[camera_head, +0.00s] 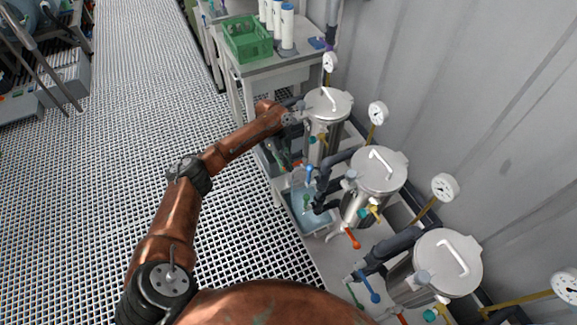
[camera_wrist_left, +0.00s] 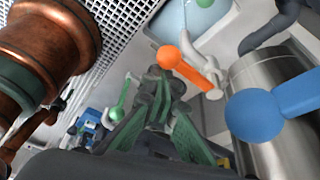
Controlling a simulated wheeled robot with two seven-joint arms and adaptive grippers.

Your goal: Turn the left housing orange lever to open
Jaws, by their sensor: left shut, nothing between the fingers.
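The left housing is the farthest steel vessel (camera_head: 328,108) in the head view, with a lidded top and a handle. Its orange lever (camera_wrist_left: 182,66) shows in the wrist view, with a round orange knob at its near end and a pale valve stem at the other. My left gripper (camera_wrist_left: 160,80) is shut and empty, its greenish fingers pointing toward the orange knob and close below it in the picture. I cannot tell whether they touch. In the head view my left arm reaches to this housing, and its fingers are hard to make out. My right gripper is not in view.
A large blue knob (camera_wrist_left: 254,115) sits close to the wrist camera at the right. A green knob (camera_wrist_left: 118,113) is left of the fingers. Middle (camera_head: 378,172) and near (camera_head: 447,264) vessels stand in the row. A blue basin (camera_head: 309,217) lies beside them.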

